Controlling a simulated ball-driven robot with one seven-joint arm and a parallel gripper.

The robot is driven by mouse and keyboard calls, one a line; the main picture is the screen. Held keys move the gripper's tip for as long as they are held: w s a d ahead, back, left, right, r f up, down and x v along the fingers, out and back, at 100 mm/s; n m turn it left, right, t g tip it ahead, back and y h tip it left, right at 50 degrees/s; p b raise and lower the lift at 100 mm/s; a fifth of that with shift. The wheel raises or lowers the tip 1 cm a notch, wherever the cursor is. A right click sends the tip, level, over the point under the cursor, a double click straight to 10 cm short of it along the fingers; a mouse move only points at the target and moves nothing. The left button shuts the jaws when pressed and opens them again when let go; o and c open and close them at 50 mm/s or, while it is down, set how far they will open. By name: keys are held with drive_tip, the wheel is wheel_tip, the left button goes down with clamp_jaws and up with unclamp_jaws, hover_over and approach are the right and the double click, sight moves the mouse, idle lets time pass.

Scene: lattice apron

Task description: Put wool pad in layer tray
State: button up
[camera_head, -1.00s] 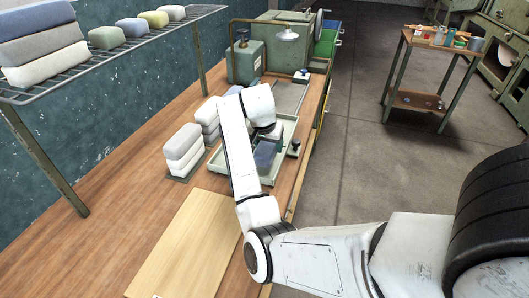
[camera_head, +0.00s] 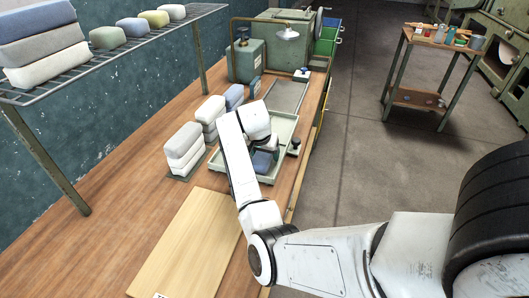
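The layer tray (camera_head: 292,124) is a shallow pale-green tray on the bench. A blue pad (camera_head: 262,162) shows at its near end, partly behind my arm. My gripper (camera_head: 269,143) is over the tray, close to the blue pad; its fingers are mostly hidden by my wrist, so I cannot tell whether it is open or holds anything. Left of the tray stand stacks of pads: a whitish stack (camera_head: 183,147), a grey stack (camera_head: 209,115) behind it and a blue stack (camera_head: 234,95) farther back. I cannot tell which are wool.
A wire shelf (camera_head: 95,62) at left holds more pads. A pale board (camera_head: 185,245) lies on the near bench. A small dark-knobbed fixture (camera_head: 294,148) sits at the tray's right.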

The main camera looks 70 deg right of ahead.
drive_tip(key=b+v, duration=0.1)
drive_tip(key=v, duration=1.1)
drive_tip(key=shift+r, duration=0.2)
